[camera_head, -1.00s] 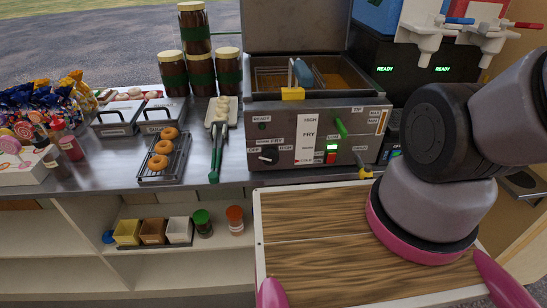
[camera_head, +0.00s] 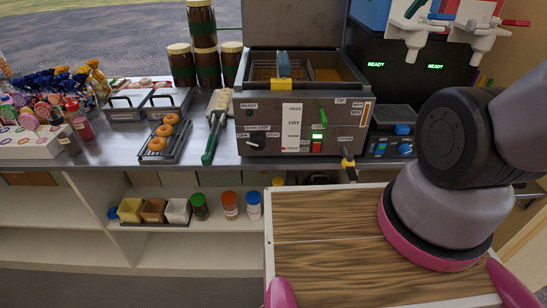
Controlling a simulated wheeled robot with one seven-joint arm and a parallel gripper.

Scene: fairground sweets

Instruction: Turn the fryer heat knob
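The fryer (camera_head: 345,112) stands on the metal counter with its lid raised. Its heat knob (camera_head: 254,144) is small and black, low on the left of the front panel beside the word OFF. The pointer's exact angle is too small to read. Other controls on the panel are a green lever (camera_head: 322,116) and a red and green switch (camera_head: 317,145). My arm rises at the right, and its end is outside the picture. My gripper is not in view, and nothing of mine touches the knob.
A drain tap (camera_head: 348,161) juts from the fryer's lower right. Tongs (camera_head: 211,145) and a rack of doughnuts (camera_head: 165,143) lie left of the fryer. A blue-fronted appliance (camera_head: 390,149) stands to its right. Open shelves with tubs and jars are below the counter.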

